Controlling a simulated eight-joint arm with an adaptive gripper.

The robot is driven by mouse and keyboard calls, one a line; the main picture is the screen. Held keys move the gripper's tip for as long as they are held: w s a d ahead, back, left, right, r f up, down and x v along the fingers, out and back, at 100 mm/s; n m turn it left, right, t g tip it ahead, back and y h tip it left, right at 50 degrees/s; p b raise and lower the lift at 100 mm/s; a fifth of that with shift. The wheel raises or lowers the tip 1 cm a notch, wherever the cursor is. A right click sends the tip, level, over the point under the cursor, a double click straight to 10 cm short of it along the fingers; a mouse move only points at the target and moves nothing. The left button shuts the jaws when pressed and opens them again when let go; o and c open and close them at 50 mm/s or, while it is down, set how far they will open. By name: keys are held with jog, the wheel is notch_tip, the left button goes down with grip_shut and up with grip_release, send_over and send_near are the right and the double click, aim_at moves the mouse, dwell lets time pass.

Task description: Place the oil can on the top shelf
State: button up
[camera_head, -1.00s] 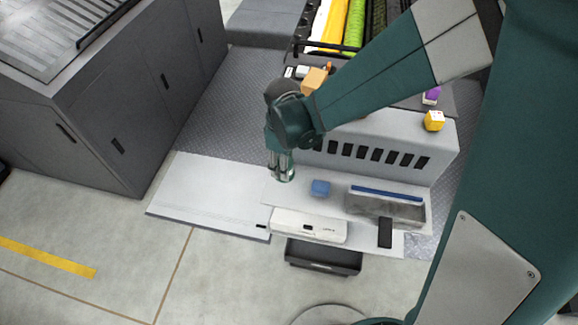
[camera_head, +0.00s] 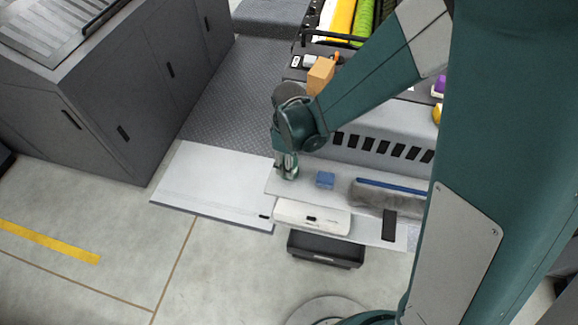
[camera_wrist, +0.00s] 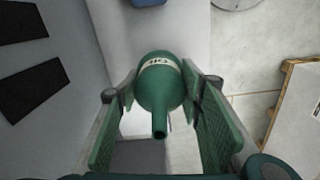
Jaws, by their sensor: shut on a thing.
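A green oil can (camera_wrist: 163,82) with a cream label and a narrow spout sits between the finger pads of my gripper (camera_wrist: 162,110) in the wrist view. The gripper is shut on it. In the head view my gripper (camera_head: 287,168) points down at the left end of a pale shelf board (camera_head: 300,184). The can shows only as a small green piece (camera_head: 290,174) there. I cannot tell whether its base touches the board. I cannot tell from these frames whether this board is the top shelf.
A blue block (camera_head: 325,180) is just right of my gripper, with a grey item (camera_head: 385,198) and blue rod (camera_head: 392,187) farther right. A slotted grey wall (camera_head: 375,146) stands behind. A lower white panel (camera_head: 212,185) lies left.

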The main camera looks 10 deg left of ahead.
jog(key=shift+f, duration=0.95)
jog(key=shift+f, duration=0.1)
jog(key=o, duration=1.1)
jog(key=shift+r+p, duration=0.8)
jog(key=shift+r, duration=5.35)
jog(key=shift+d, duration=0.1)
